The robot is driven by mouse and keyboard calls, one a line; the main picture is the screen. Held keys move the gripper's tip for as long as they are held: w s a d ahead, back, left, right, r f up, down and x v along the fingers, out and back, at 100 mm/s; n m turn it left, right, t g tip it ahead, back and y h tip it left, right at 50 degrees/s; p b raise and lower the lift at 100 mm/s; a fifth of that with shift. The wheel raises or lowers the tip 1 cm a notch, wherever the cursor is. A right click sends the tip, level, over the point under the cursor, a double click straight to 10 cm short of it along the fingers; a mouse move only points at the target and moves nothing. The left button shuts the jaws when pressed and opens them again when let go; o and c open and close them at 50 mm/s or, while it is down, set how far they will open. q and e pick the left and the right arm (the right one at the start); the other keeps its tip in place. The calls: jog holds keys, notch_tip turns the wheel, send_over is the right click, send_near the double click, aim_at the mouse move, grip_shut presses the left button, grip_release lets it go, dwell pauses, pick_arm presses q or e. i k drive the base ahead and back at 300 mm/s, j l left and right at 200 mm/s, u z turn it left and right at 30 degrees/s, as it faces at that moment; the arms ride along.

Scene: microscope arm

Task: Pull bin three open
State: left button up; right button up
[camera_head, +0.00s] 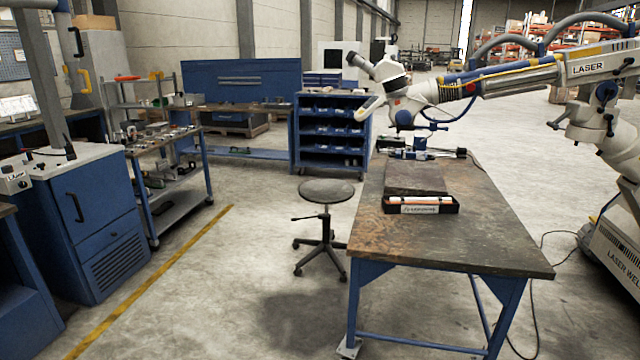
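A blue bin rack (294,140) stands on the floor behind the stool, near the middle of the view. It holds several rows of small blue bins (331,131) with pale labels on their fronts. The labels are too small to read, so I cannot tell which one is bin three. No bin clearly sticks out from its row. Neither of my grippers shows in the head view.
A workbench (480,240) with a black tray (421,209) and a laser welder arm (520,78) over it fills the right. A stool (327,191) stands before the rack. A blue cabinet (90,220) and shelf cart (180,205) are left. Open floor lies front left.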

aim_at(323, 106)
jog(key=i+j+u, duration=0.3)
jog(key=i+u, duration=0.7)
jog(key=i, duration=0.2)
jog(key=i+z, duration=0.1)
jog(key=i, duration=0.7)
jog(key=i+j+z, duration=0.1)
jog(key=i, duration=0.7)
jog(key=i+z, duration=0.1)
jog(key=i, duration=1)
jog(key=i+j, duration=0.1)
jog(key=i, duration=0.95)
jog(key=i+z, duration=0.15)
jog(key=i, duration=0.95)
jog(key=i+z, duration=0.3)
jog(key=i, duration=0.45)
jog(key=i+j+z, duration=0.3)
jog(key=i, duration=0.45)
jog(key=i+j+z, duration=0.15)
jog(key=i+z, duration=0.35)
jog(key=i, duration=1.1)
jog(key=i+z, duration=0.4)
jog(key=i, duration=1.45)
jog(key=u, duration=0.05)
